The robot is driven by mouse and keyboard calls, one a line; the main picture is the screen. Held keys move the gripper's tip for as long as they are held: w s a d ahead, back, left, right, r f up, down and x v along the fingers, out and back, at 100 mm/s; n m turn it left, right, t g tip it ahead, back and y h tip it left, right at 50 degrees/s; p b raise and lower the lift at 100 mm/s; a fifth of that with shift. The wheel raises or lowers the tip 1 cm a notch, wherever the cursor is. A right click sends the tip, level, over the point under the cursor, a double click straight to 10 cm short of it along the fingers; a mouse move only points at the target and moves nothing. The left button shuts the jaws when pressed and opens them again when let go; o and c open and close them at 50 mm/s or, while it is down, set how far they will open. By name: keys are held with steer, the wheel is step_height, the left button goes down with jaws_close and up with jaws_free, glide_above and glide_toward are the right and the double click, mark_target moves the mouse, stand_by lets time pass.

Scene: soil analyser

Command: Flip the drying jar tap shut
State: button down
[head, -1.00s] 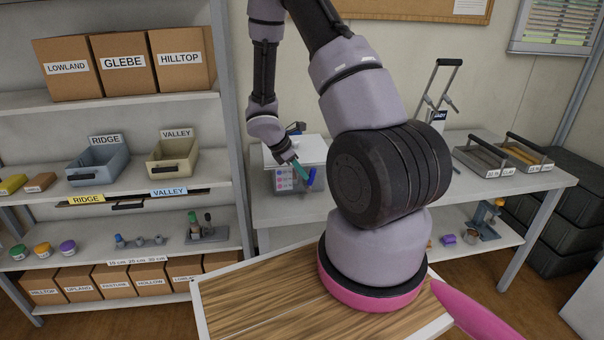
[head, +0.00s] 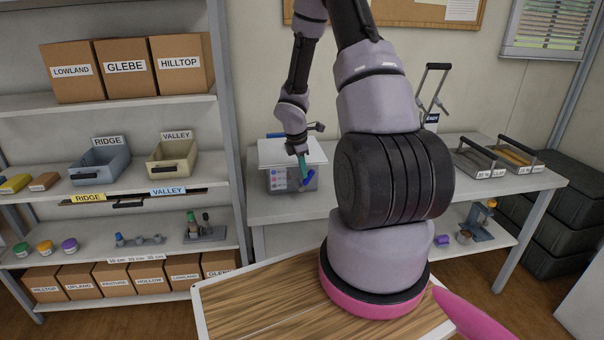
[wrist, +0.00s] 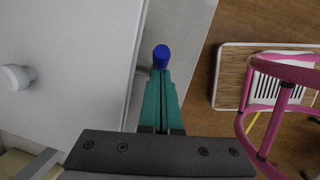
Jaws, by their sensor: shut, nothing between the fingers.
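A grey box-like unit (head: 279,181) with coloured dots on its front and a white top stands on the bench behind my arm. A small blue lever (head: 311,176) shows at its right front; I take this for the drying jar tap. In the wrist view the blue piece (wrist: 161,53) has a round end, right at my fingertips. My gripper (head: 306,176) has green fingers pointing down at the lever. In the wrist view the fingers (wrist: 160,72) are together and hold nothing. I cannot tell whether they touch the blue piece. The lever's pivot is hidden.
A white panel with a round knob (wrist: 15,78) fills the left of the wrist view. The bench (head: 470,190) has free room right of the unit, partly behind my arm. Handled trays (head: 478,160) stand farther right. A shelf rack (head: 130,105) with boxes and bins is at left.

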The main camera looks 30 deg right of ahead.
steer(key=d+y, duration=0.2)
steer(key=t+y, duration=0.1)
steer(key=shift+s+d+f+y, duration=0.35)
steer(key=shift+s+d+y, duration=0.05)
steer(key=shift+s+d+f+m+t+y, duration=0.15)
steer(key=shift+s+d+f+t+y, duration=0.1)
steer(key=shift+d+f+y, duration=0.55)
steer(key=shift+s+d+f+m+t+y, duration=0.15)
steer(key=shift+s+d+f+t+y, duration=0.1)
steer(key=shift+d+f+y, duration=0.55)
steer(key=shift+s+f, duration=0.2)
steer(key=shift+f, duration=0.05)
